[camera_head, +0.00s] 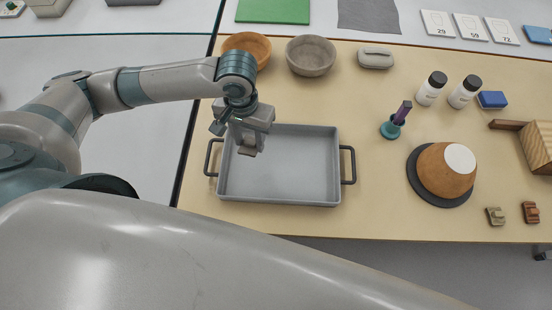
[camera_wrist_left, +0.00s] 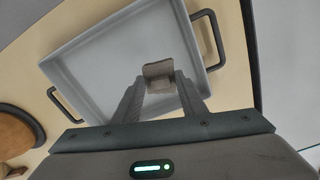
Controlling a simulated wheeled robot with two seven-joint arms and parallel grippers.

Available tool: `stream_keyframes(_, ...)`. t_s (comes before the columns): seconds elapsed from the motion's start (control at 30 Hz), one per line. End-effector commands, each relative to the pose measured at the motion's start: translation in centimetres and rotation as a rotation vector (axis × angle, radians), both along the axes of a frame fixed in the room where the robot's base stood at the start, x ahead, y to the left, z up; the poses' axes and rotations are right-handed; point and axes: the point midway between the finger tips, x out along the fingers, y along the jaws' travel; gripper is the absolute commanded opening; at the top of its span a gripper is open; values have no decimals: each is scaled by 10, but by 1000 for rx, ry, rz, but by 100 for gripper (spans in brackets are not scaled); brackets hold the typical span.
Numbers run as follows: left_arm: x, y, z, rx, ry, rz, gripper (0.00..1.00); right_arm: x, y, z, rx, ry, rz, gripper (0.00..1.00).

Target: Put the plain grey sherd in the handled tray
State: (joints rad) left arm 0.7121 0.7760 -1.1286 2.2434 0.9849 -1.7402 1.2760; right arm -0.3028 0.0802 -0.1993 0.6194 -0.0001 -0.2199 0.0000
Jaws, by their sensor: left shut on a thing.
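The handled tray (camera_head: 310,165) is a shallow grey rectangular tray with a dark handle at each short end. My left gripper (camera_head: 246,148) is over the left part of the tray. It is shut on the plain grey sherd (camera_head: 247,151), a small grey-brown piece. In the left wrist view the sherd (camera_wrist_left: 158,69) sits between the fingertips of the left gripper (camera_wrist_left: 160,82), with the tray floor (camera_wrist_left: 110,75) behind it. I cannot tell whether the sherd touches the tray floor. My right gripper is not in view.
An orange bowl (camera_head: 247,46) and a grey bowl (camera_head: 310,56) stand behind the tray. To the right are a brown bowl (camera_head: 436,170) upside down on a dark disc, a teal holder (camera_head: 391,129), two white bottles (camera_head: 428,93) and two small patterned pieces (camera_head: 495,216).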

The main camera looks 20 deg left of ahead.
Motion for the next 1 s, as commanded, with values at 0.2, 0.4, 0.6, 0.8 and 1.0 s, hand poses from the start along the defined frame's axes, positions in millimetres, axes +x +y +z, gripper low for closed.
stream_keyframes(0.2,1,-1,0,-1,0,1,16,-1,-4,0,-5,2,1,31)
stream_keyframes(0.4,13,-20,0,-3,-4,25,16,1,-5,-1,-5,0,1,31)
stream_keyframes(0.6,39,-66,3,-8,-7,79,16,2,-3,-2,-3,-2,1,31)
stream_keyframes(0.8,64,-123,12,-3,-8,144,16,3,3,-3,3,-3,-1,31)
stream_keyframes(1.0,77,-164,23,6,-12,190,16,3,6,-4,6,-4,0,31)
